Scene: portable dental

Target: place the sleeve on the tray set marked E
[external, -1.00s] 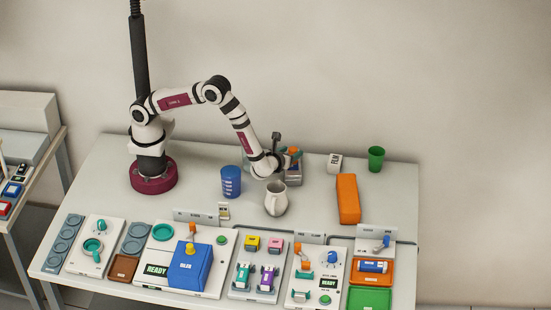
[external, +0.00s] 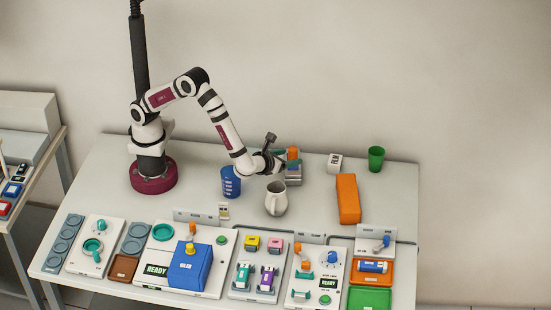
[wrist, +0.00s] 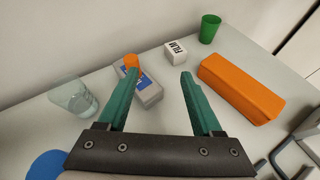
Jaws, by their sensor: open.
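My gripper (external: 280,160) is at the back of the table, beside a grey box (external: 294,173) with an orange top. In the wrist view its two teal fingers (wrist: 160,74) are apart with nothing held between them. The grey box (wrist: 148,93), with a blue label and orange knob, lies beyond and partly behind the left finger. I cannot tell which thing is the sleeve. Small tray sets stand along the front, including one with teal and purple pieces (external: 258,276) and an orange tray (external: 371,274) holding a blue roll. No letter E is readable.
A FILM box (wrist: 176,51), green cup (wrist: 209,29) and long orange block (wrist: 241,88) stand to the right. A clear cup (wrist: 73,98) is at left in the wrist view.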

